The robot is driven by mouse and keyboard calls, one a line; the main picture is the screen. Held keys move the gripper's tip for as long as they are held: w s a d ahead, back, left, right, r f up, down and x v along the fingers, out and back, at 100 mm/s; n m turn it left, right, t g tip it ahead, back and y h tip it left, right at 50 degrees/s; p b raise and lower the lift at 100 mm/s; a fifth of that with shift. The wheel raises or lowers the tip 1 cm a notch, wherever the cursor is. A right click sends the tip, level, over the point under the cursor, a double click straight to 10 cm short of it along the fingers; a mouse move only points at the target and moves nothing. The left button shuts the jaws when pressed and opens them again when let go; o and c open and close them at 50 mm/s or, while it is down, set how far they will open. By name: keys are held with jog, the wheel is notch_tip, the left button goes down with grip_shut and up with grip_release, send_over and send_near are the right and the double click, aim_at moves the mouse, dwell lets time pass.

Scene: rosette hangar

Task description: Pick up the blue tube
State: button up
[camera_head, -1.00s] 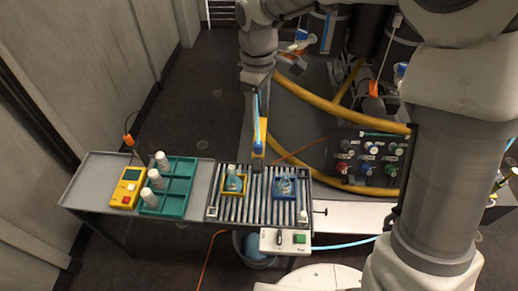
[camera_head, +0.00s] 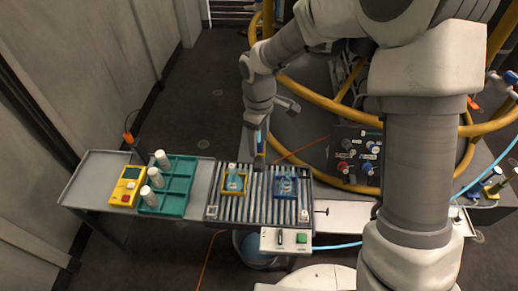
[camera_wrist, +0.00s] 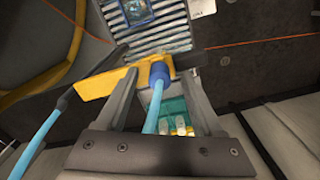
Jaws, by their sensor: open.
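The blue tube (camera_wrist: 154,110) is a light blue hose with a darker blue collar at its end. In the wrist view its end stands at a yellow bracket (camera_wrist: 103,85). My gripper (camera_wrist: 160,74) is open, with one finger on each side of the tube's end. I cannot tell whether either finger touches it. In the head view my wrist hides most of the bracket, and only a little of the tube (camera_head: 264,133) shows above the back edge of the roller conveyor (camera_head: 247,211).
A yellow tray (camera_head: 234,183) and a blue tray (camera_head: 286,187) sit on the rollers. A knob panel (camera_head: 356,157) and yellow hoses are at right.

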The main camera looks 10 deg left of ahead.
grip_shut()
jog(key=shift+r, duration=0.15)
notch_tip(320, 180, up, 31)
jog(key=p, duration=1.3)
jog(key=shift+f, duration=0.2)
dwell(1.4)
